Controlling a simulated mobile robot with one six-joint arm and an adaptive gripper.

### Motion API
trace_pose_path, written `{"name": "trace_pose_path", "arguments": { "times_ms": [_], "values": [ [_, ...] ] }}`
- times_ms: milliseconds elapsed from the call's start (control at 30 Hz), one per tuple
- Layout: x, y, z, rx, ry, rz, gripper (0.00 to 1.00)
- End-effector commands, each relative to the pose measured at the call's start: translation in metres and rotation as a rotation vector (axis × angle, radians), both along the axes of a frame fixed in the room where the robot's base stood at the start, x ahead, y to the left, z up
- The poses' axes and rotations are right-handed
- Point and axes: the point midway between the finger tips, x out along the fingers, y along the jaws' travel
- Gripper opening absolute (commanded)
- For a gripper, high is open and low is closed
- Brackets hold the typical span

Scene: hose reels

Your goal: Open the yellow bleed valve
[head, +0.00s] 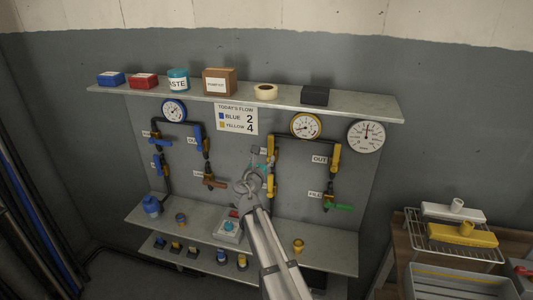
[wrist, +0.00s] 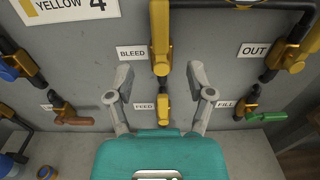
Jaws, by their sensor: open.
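The yellow bleed valve (wrist: 160,38) is at the top centre of the wrist view, right of the BLEED label (wrist: 132,52). Its long yellow handle stands upright along the pipe. My gripper (wrist: 160,72) is open and empty, with one fingertip on each side of the handle's lower end; I cannot tell whether they touch it. In the head view my gripper (head: 262,168) is in front of the yellow line, partly hiding the valve there. A smaller yellow valve (wrist: 163,106) by the FEED label is below, between my fingers.
A yellow OUT valve (wrist: 293,52) and a green handle (wrist: 267,117) by the FILL label are on the right. An orange-brown handle (wrist: 75,121) is at left. A shelf (head: 360,105) with boxes runs above the panel. A lower ledge (head: 320,254) holds several small items.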

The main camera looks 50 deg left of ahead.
Motion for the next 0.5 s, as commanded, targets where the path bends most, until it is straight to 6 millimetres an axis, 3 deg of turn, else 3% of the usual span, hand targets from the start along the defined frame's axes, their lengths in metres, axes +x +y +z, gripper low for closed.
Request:
{"name": "trace_pose_path", "arguments": {
  "times_ms": [200,500],
  "values": [
    [-0.0132,-0.011,0.0,0.0,0.0,-0.001,0.69],
    [-0.0147,-0.0115,0.0,0.0,0.0,-0.001,0.69]
  ]
}}
